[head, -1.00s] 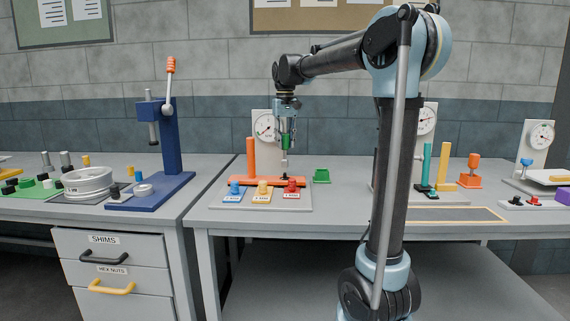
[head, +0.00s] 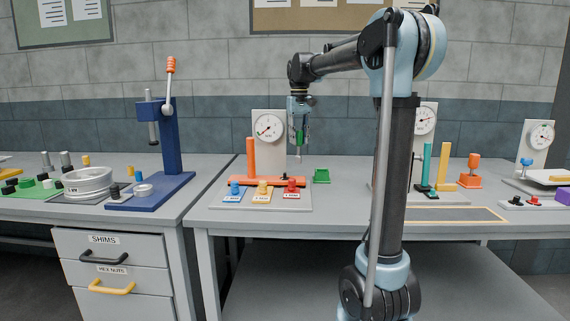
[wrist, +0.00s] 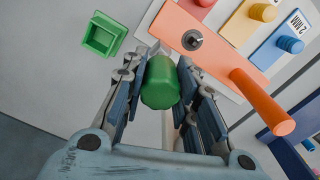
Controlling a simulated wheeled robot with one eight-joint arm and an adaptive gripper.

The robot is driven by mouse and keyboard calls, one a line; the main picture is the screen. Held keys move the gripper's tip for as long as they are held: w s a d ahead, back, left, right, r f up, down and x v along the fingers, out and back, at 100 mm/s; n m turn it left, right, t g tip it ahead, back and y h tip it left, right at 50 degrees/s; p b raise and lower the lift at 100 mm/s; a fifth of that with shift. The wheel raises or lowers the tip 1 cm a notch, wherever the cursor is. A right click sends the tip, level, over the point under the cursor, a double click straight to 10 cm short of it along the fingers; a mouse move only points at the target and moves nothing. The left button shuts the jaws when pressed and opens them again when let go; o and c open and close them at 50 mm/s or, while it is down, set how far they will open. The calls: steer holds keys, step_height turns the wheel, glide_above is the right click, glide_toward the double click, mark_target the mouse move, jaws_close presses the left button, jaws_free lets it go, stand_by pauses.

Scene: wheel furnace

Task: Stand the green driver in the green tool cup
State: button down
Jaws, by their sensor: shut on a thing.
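The green driver (head: 299,137) hangs upright from my gripper (head: 299,131), its shaft pointing down above the bench. In the wrist view its green handle (wrist: 161,83) sits between the two fingers of my gripper (wrist: 163,88), which are shut on it. The green tool cup (head: 321,176) is a small square open cup on the bench, to the right of the orange fixture. In the wrist view the green cup (wrist: 103,35) is at upper left, apart from the driver, and looks empty. The driver's tip is hidden in the wrist view.
An orange fixture (head: 262,179) with an upright orange post (head: 251,158) stands beside the cup. In front are blue, yellow and red knobbed blocks (head: 262,190) on a grey plate. A dial gauge (head: 268,130) stands behind. Bench space right of the cup is clear.

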steer(key=w+d+f, duration=0.2)
steer(key=w+d, duration=0.4)
steer(key=d, duration=0.4)
steer(key=shift+f, duration=0.35)
steer(key=shift+f, duration=2.9)
stand_by(1.5)
steer(key=c, duration=1.2)
jaws_free()
steer(key=shift+s, duration=0.1)
steer(key=shift+r, duration=0.15)
